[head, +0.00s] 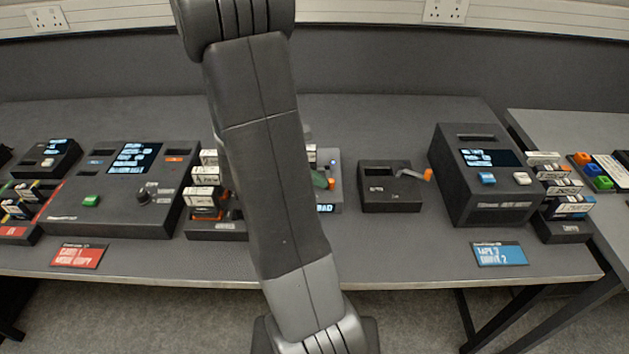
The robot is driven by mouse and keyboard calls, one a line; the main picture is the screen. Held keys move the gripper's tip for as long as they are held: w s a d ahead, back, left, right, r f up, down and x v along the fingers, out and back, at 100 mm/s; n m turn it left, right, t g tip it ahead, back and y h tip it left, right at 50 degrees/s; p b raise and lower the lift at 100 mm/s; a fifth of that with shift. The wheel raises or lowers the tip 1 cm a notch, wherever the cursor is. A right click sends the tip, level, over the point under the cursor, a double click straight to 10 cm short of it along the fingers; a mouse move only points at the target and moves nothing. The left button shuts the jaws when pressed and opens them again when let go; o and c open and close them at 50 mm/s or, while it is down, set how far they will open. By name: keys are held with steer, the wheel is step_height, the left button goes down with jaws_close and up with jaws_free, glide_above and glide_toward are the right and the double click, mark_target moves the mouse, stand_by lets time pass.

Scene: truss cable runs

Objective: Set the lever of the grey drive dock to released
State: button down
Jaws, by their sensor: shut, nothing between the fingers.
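A dark grey box (377,199) stands on the bench right of the middle, with a slot in its top. A thin grey lever (410,173) with an orange tip sticks out to the right from its top. The box looks like the drive dock, but its label is too small to read. The lever's set position cannot be told from here. A lighter grey unit (335,196) just left of it is partly hidden behind my arm. My gripper is out of view; only my arm's upper links show, crossing the picture.
A big dark console (484,198) with a screen stands to the right, and a wide console (115,196) to the left. A blue card (500,254) and a red card (79,256) lie at the front edge.

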steer(key=d+n+b, duration=0.1)
steer(key=n+t+b, duration=0.1)
steer(key=d+n+t+y+b, duration=0.1)
steer(key=shift+s+d+f, duration=0.25)
steer(key=shift+s+d, duration=0.05)
steer(key=shift+d, duration=0.05)
steer(key=d+n+t+y+b, duration=0.2)
steer(key=n+b, duration=0.1)
steer(key=shift+w+d+r+n+b, duration=0.1)
steer(key=shift+w+d+n+b, duration=0.1)
steer(key=shift+d+n+b, duration=0.1)
steer(key=shift+w+d+n+t+y+b, duration=0.2)
steer(key=shift+d+n+t+y+b, duration=0.1)
steer(key=shift+d+n+t+b, duration=0.15)
steer(key=shift+w+d+r+b, duration=0.15)
steer(key=shift+w+d+b, duration=0.25)
steer(key=shift+d, duration=0.3)
steer(key=shift+w, duration=0.1)
steer(key=shift+r, duration=0.2)
